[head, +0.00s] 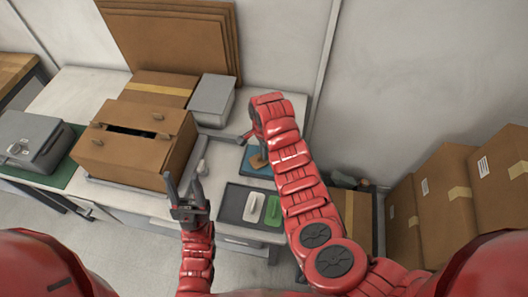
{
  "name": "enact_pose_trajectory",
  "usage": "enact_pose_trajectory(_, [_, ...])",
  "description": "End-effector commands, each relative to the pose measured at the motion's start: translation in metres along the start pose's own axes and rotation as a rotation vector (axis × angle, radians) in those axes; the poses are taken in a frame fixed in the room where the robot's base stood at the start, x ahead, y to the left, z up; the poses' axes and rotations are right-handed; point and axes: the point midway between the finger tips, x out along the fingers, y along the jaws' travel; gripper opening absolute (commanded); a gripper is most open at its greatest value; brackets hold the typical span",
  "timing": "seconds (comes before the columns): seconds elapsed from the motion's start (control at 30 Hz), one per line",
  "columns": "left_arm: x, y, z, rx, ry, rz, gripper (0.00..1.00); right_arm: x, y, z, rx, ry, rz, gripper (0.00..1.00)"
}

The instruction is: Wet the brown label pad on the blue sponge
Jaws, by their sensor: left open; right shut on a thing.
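The blue sponge (247,169) lies flat on the table right of the brown case. My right gripper (256,150) is above the sponge, mostly hidden behind its own red arm. It is shut on the brown label pad (258,161), of which a small brown part shows over the sponge. I cannot tell if the pad touches the sponge. My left gripper (182,188) is open and empty, fingers up, in front of the brown case and left of the dark tray.
The dark tray (232,207) holds a white pad (254,207) and a green pad (273,210). A brown slotted case (120,158), a grey box (212,98) and a grey machine (30,140) stand on the table. Cardboard boxes (445,190) stand at the right.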

Motion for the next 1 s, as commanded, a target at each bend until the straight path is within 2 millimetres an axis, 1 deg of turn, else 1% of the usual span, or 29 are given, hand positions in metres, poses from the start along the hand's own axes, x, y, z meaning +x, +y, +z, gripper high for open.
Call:
enact_pose_trajectory(0.8, [-0.0048, 0.0002, 0.0009, 0.000, 0.000, 0.000, 0.50, 0.0099, 0.0001, -0.0004, 0.001, 0.000, 0.000, 0.00])
enact_pose_trajectory(1.0, [-0.0043, 0.0002, 0.0008, 0.000, 0.000, 0.000, 0.50, 0.0093, 0.0001, -0.0003, 0.000, 0.000, 0.000, 0.00])
